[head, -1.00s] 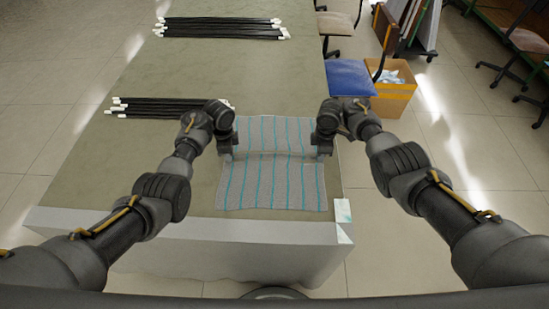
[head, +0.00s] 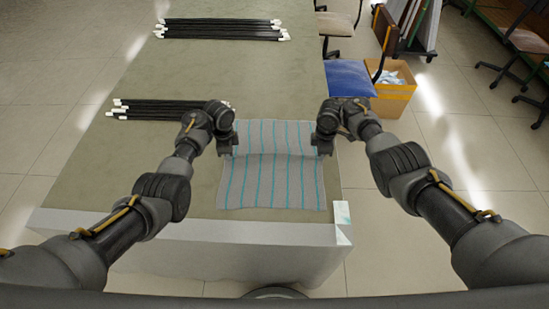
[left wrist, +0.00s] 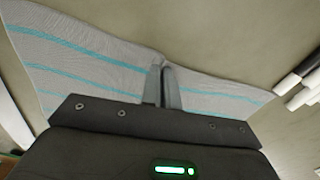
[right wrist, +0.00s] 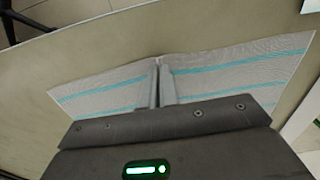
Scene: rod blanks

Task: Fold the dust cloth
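The dust cloth (head: 271,185) is light grey with teal stripes and lies near the front right of the table. A raised crease runs across it between my grippers, and its far part (head: 275,136) slopes behind. My left gripper (head: 230,149) is at the cloth's left edge and my right gripper (head: 322,149) is at its right edge. In the left wrist view the fingers (left wrist: 162,68) are closed with cloth gathered at them. The right wrist view shows the same at the right fingers (right wrist: 160,67). The cloth between the fingertips is mostly hidden.
Black rods with white ends (head: 158,107) lie left of the cloth, close to my left gripper. Another bundle (head: 222,28) lies at the far end of the table (head: 215,75).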

